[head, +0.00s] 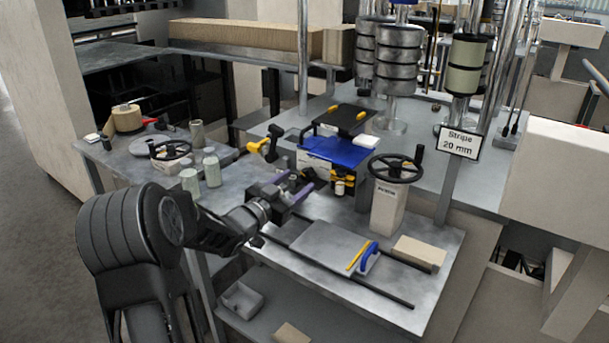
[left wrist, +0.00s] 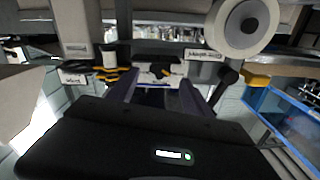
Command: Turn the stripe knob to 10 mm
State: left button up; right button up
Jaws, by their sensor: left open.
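A sign (head: 458,143) reading "Stripe 20 mm" stands on a post at the right of the bench. My left gripper (head: 292,185) is open over the bench, left of the machine with the blue top (head: 335,151). Nothing shows between its purple-edged fingers. In the left wrist view the gripper (left wrist: 157,88) points at a pale panel with a small dark knob-like part (left wrist: 160,70), beyond the fingertips and apart from them. I cannot tell for sure that this is the stripe knob; its setting is too small to read. My right gripper is not in view.
A black handwheel (head: 396,168) on a pale post stands right of the machine. A grey plate (head: 322,245) with a blue-handled tool (head: 368,255) lies in front. Jars (head: 212,170), a yellow-and-black tool (head: 262,148) and a tape roll (head: 127,118) are at the left.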

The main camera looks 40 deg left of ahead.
aim_at(306, 175)
pick_arm(q)
jog(key=w, duration=0.4)
jog(key=shift+w+a+p, duration=0.1)
jog(key=shift+w+p, duration=0.1)
jog(key=shift+p, duration=0.2)
jog(key=shift+c, duration=0.5)
grip_shut()
